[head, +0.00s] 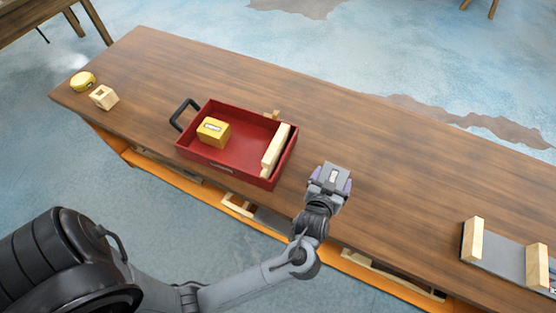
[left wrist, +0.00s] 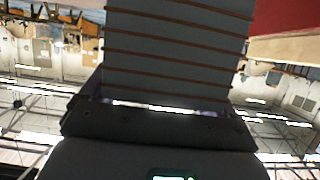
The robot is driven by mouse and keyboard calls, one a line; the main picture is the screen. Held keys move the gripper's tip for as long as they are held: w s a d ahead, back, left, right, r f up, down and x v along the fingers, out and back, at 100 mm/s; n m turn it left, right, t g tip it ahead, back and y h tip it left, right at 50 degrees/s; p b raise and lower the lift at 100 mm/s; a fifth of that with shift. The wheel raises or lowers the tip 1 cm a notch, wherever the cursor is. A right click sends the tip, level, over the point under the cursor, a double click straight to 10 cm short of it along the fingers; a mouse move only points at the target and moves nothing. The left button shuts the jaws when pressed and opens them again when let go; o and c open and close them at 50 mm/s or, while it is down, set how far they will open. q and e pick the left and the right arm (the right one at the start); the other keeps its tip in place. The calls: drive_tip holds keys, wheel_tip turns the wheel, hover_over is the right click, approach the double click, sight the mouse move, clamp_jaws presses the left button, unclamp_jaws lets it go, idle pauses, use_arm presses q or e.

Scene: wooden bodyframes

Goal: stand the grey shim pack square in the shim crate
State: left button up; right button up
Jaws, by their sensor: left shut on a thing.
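The grey shim pack shows large in the left wrist view (left wrist: 178,50) as a grey stack with thin brown lines between layers. My left gripper (head: 330,183) is shut on it, just right of the red crate in the head view. There the pack (head: 333,174) shows as a small grey block with a pale label between the fingers. The red shim crate (head: 237,175) lies on the table with a yellow block (head: 213,131) at its left and a pale wooden bar (head: 276,147) along its right side. My right gripper is not in view.
The crate has a black handle (head: 183,112) at its left end. A yellow round thing (head: 83,81) and a pale wooden block (head: 104,97) stand at the table's far left. A grey plate with wooden uprights (head: 472,240) is at the right. The crate's middle floor is clear.

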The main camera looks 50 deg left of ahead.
use_arm(q)
drive_tip(key=shift+w+a+f+b, duration=0.15)
drive_tip(key=shift+a+f+b, duration=0.2)
drive_tip(key=shift+a+f, duration=1.5)
drive_tip(key=shift+w+a+f+b, duration=0.2)
drive_tip(key=shift+a+f+b, duration=0.1)
drive_tip(key=shift+a+f, duration=1.55)
drive_tip(key=shift+w+a+f+b, duration=0.15)
drive_tip(key=shift+a+f+b, duration=0.2)
drive_tip(key=shift+a+f, duration=1.5)
drive_tip(key=shift+a+r, duration=0.1)
drive_tip(key=shift+a, duration=0.05)
drive_tip(key=o, duration=1)
